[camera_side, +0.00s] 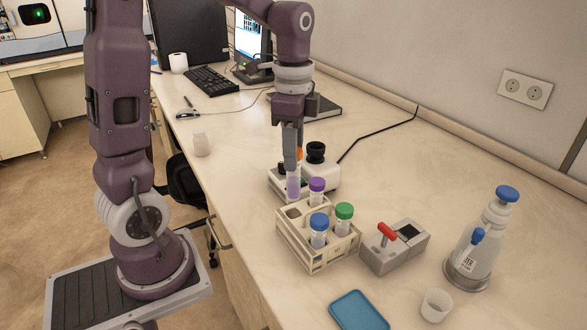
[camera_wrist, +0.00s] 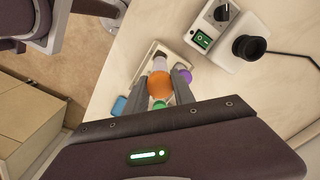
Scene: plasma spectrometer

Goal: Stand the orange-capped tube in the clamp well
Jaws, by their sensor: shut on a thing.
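My gripper (camera_side: 292,165) points down, shut on the orange-capped tube (camera_side: 293,186). The tube hangs upright at the far left corner of the rack, with its lower end near an empty hole; I cannot tell if it is in it. In the wrist view the orange cap (camera_wrist: 160,85) sits between the fingers (camera_wrist: 162,86). In the side view the fingers mostly hide the cap. A grey clamp block (camera_side: 408,252) with a red lever (camera_side: 386,232) and a dark square recess stands right of the rack.
The cream rack (camera_side: 318,262) holds purple-capped (camera_side: 316,190), blue-capped (camera_side: 318,230) and green-capped (camera_side: 344,218) tubes. A white device with a black top (camera_side: 316,153) stands behind.

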